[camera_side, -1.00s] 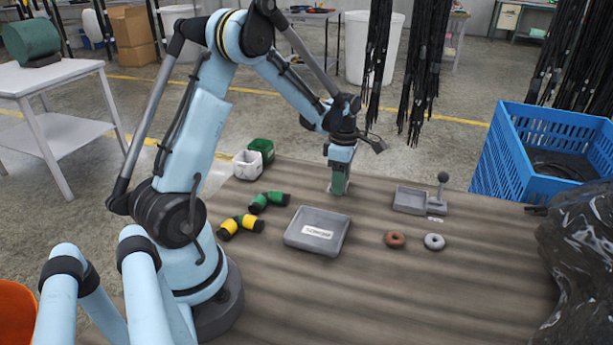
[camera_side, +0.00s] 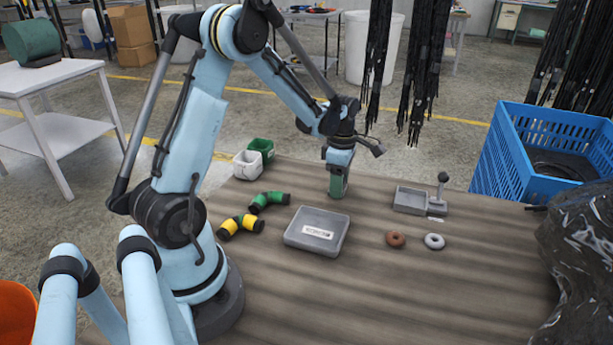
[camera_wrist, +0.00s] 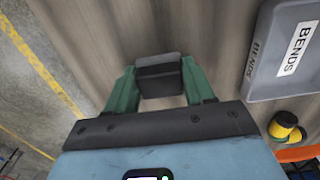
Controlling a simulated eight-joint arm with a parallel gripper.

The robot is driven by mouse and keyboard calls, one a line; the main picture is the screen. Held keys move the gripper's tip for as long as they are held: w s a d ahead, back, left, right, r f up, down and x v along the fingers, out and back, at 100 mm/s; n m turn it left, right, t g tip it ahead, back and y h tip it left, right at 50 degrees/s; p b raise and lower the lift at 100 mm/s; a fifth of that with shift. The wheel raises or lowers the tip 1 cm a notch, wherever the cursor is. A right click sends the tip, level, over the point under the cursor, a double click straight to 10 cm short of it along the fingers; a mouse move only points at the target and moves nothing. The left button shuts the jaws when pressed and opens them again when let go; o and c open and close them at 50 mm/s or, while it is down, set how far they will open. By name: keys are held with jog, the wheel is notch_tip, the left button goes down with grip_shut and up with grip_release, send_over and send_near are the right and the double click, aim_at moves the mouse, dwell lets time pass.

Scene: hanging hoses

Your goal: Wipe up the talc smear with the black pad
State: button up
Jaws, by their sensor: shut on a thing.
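My gripper (camera_side: 338,192) is down at the far part of the table, behind the grey tray. In the wrist view its green fingers (camera_wrist: 158,86) are shut on the black pad (camera_wrist: 160,82), one on each side. The pad's far edge looks lighter grey. In the side view the pad is hidden by the fingers, and I cannot tell whether it touches the table. I see no clear talc smear in either view now; any talc under the pad is hidden.
A grey tray labelled BENDS (camera_side: 317,231) lies in front of my gripper. Yellow-black (camera_side: 241,226) and green-black (camera_side: 269,201) bends lie left, with white (camera_side: 247,165) and green (camera_side: 262,148) bins behind. Black hoses (camera_side: 425,70) hang behind.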

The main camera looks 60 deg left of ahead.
jog(key=shift+s+d, duration=0.6)
jog(key=shift+s, duration=0.05)
jog(key=shift+r, duration=4.15)
